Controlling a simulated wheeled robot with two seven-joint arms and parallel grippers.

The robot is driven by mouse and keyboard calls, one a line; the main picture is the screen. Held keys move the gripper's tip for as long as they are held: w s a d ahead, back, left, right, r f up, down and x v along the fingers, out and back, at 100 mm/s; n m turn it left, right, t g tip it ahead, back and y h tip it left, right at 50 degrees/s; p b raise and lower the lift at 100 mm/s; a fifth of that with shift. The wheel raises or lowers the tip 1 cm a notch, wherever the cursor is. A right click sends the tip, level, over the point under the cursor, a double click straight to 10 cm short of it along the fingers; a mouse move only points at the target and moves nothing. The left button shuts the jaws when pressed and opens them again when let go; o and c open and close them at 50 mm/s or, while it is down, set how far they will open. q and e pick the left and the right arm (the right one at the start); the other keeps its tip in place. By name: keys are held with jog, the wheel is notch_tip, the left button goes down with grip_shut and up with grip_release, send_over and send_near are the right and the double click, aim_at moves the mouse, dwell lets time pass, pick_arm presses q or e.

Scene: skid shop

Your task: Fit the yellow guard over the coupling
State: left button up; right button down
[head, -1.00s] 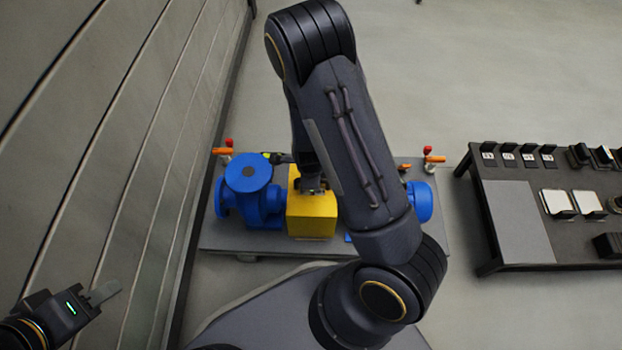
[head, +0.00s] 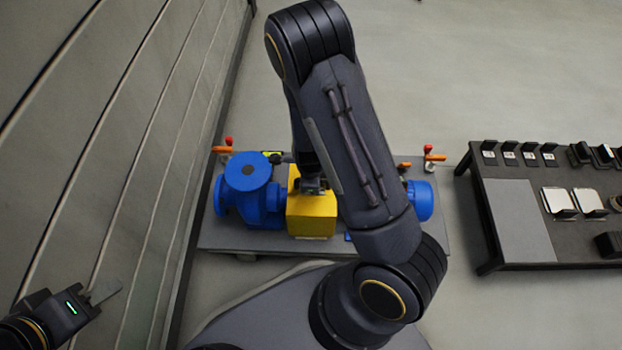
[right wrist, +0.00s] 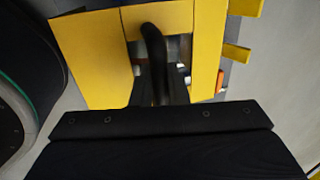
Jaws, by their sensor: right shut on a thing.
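The yellow guard (head: 312,218) sits between the blue pump (head: 250,190) and the blue motor (head: 420,200) on the grey skid. The coupling is not visible; the guard and my right arm cover that area. My right gripper (head: 313,187) is at the top of the guard. In the right wrist view, its fingers (right wrist: 158,90) are shut on the guard's black handle (right wrist: 153,45), with yellow guard panels (right wrist: 95,60) around it. I cannot tell whether the guard is fully seated. My left gripper (head: 103,292) is far away at the lower left; its finger gap is unclear.
The skid (head: 225,238) carries orange-handled parts with red tops (head: 428,150) at its back corners. A dark table (head: 515,225) with white and black items stands at right. A panelled wall (head: 110,130) runs along the left. Floor is clear between skid and table.

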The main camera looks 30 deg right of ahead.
jog(key=c, duration=0.9)
grip_release()
jog(key=shift+o, duration=0.2)
jog(key=shift+r, duration=0.1)
notch_tip(320, 180, up, 8)
jog(key=p, duration=0.7)
jog(key=shift+p, duration=0.4)
